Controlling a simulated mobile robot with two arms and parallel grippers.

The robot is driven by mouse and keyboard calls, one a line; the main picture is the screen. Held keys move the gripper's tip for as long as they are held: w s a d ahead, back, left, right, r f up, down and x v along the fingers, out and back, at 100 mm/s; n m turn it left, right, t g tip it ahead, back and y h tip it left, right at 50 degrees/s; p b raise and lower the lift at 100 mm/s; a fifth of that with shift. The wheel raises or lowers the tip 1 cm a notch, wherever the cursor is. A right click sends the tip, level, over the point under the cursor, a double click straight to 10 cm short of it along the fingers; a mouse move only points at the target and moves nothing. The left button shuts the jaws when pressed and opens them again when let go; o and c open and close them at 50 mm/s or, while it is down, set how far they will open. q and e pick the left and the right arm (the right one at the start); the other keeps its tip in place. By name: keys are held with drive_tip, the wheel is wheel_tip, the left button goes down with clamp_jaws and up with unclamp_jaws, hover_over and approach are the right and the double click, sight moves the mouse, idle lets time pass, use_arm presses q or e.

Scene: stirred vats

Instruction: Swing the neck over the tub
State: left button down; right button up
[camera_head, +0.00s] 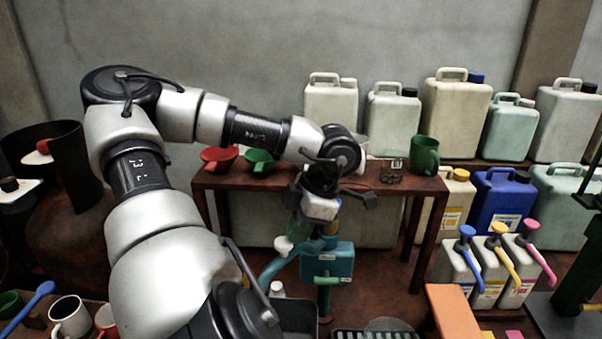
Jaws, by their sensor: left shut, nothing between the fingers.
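A teal dispenser (340,262) stands low in the middle on a teal post. A curved teal pipe (278,268), which looks like the neck, reaches left from it and bends downward. My left gripper (312,232) is above the dispenser, pointing down, shut and empty. It overlaps the top of the pipe in the picture; I cannot tell whether it touches. A dark grey open tub (300,316) sits below, its left part hidden by my left arm. The pipe's low end lies near the tub's upper left edge. My right gripper is not in view.
A brown bench (270,178) behind carries red and green funnels (258,160) and a green mug (425,155). Pump bottles (498,270) and a blue canister (500,200) stand at right. A dark vat (75,165) is at left. An orange block (455,312) lies at the front.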

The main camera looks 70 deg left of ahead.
use_arm(q)
drive_tip(key=shift+s+a, duration=0.1)
drive_tip(key=shift+a, duration=0.05)
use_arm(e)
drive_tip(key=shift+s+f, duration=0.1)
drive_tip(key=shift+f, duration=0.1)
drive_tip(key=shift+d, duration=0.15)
use_arm(q)
drive_tip(key=d+p+v, duration=0.1)
drive_tip(key=p+v, duration=0.6)
drive_tip(key=v, duration=0.3)
drive_tip(key=shift+s, duration=0.2)
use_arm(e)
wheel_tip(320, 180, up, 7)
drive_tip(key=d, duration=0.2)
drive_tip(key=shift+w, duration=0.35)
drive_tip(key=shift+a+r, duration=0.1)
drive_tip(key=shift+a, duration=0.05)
use_arm(q)
drive_tip(key=shift+s, duration=0.1)
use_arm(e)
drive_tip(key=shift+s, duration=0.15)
